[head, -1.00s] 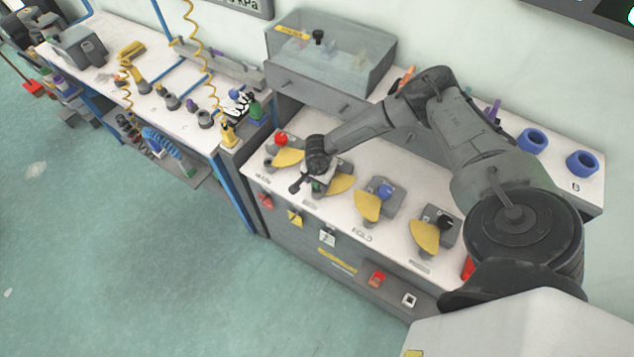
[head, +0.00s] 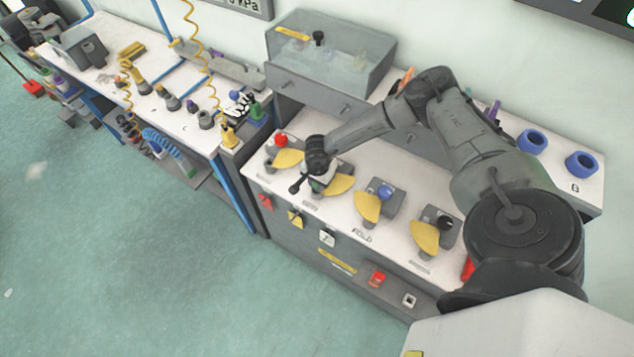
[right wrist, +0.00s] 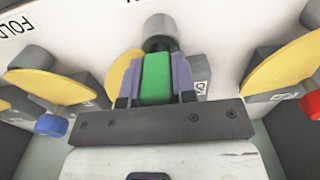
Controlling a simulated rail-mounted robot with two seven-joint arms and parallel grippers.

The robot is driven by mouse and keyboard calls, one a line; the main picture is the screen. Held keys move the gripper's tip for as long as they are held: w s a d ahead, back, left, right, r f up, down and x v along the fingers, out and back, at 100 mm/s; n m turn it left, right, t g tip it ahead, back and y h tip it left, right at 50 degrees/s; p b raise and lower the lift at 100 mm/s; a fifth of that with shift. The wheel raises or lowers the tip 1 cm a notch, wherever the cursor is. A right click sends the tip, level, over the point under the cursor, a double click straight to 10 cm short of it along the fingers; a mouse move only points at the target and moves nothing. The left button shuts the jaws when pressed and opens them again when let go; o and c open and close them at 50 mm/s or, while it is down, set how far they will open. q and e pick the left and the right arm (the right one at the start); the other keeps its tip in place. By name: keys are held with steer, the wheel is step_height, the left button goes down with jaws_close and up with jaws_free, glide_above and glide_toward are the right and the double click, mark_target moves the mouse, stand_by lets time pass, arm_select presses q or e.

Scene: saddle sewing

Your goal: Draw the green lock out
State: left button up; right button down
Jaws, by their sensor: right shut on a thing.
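The green lock (right wrist: 156,80) is a green block in the right wrist view, in front of a grey cylindrical part (right wrist: 160,28). My right gripper (right wrist: 156,92) is shut on it, with a purple finger pad on each side. In the head view my right gripper (head: 319,183) is at the second station from the left on the white bench. The gripper and wrist hide most of the lock there. A yellow curved plate (head: 341,184) sits beside the gripper. Whether the lock is still seated in its holder cannot be told. My left gripper is not in view.
Neighbouring stations have a red knob (head: 281,140), a blue knob (head: 385,192) and a black knob (head: 445,223), each with a yellow plate. A clear-lidded box (head: 330,50) stands behind. Blue rings (head: 533,141) are at the right. The floor in front is open.

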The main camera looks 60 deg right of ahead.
steer(key=shift+r, duration=0.35)
steer(key=shift+r+p, duration=0.35)
steer(key=shift+p, duration=0.2)
steer(key=shift+r+p, duration=0.3)
steer(key=shift+r, duration=0.05)
steer(key=shift+r, duration=0.15)
steer(key=shift+r+p, duration=0.9)
steer(key=shift+p, duration=0.05)
steer(key=shift+r, duration=0.15)
